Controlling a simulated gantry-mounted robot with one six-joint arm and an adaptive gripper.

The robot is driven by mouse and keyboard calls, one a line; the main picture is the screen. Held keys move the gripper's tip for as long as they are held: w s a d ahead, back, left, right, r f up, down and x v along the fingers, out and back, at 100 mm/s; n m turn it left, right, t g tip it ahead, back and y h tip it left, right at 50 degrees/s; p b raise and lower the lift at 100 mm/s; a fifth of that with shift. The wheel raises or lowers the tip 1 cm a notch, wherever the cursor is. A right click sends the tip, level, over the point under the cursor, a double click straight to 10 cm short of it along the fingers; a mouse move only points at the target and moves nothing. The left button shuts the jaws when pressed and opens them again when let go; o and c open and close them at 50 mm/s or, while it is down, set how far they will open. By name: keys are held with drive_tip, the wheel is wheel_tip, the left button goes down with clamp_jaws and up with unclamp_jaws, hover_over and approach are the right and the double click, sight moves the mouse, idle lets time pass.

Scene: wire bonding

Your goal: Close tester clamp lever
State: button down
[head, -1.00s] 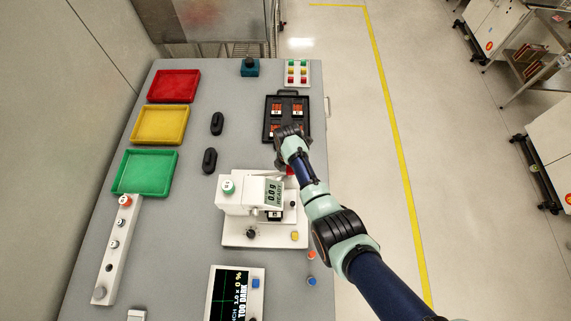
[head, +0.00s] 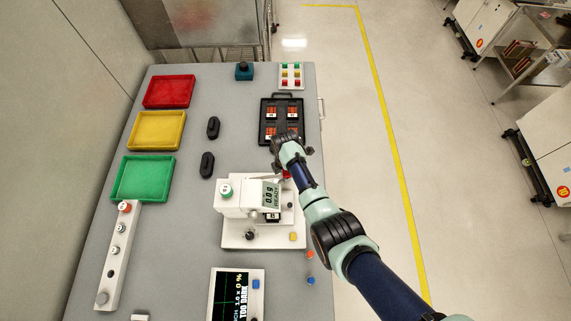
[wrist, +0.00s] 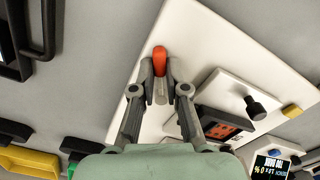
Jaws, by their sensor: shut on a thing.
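The tester (head: 236,197) is a white unit on a white base, with a display reading 0.0 g. Its clamp lever has a red-orange tip (wrist: 160,60), which shows in the wrist view between my fingertips. My gripper (wrist: 161,82) is shut on the lever, with a pale shaft visible between the fingers. In the head view my gripper (head: 289,168) is at the far right side of the tester, and my wrist hides most of the lever. A dark part with orange-red pads (wrist: 222,124) sits on the tester's stage.
A black tray (head: 264,112) with several orange parts lies just behind my wrist. Red (head: 169,91), yellow (head: 157,131) and green (head: 144,178) bins stand at the left. A monitor (head: 236,293) is at the front.

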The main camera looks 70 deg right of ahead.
drive_tip(key=c, duration=1.2)
unclamp_jaws()
